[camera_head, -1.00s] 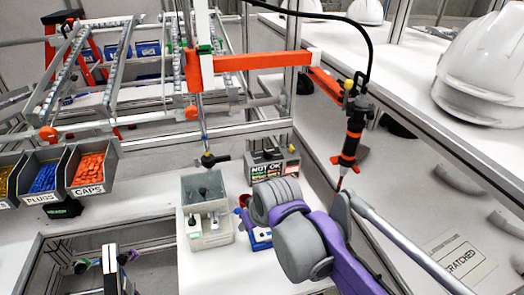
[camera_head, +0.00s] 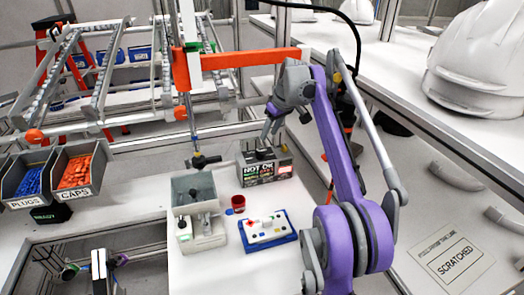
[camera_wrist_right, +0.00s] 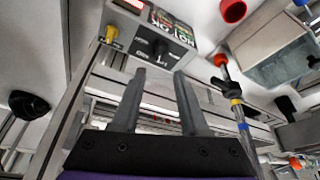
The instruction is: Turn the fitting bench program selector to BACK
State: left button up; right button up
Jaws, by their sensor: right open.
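A grey control box (camera_head: 265,170) with a "NOT OK" label stands at the back of the white bench; my right gripper partly covers its top in the head view. My right gripper (camera_head: 270,138) is open, pointing down just above the box. In the wrist view its fingertips (camera_wrist_right: 159,74) lie either side of the black knob's line, with nothing between them. My left gripper is not in view.
A white and blue button panel (camera_head: 267,230), a red cup (camera_head: 238,203) and a grey fixture (camera_head: 203,230) stand in front of the box. An orange beam (camera_head: 250,59) crosses behind my right arm. Helmets (camera_head: 480,65) sit on the right shelf.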

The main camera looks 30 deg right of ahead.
aim_at(261, 153)
jog(key=b+x, duration=0.1)
jog(key=x, duration=0.9)
jog(key=shift+s+f, duration=0.1)
grip_shut()
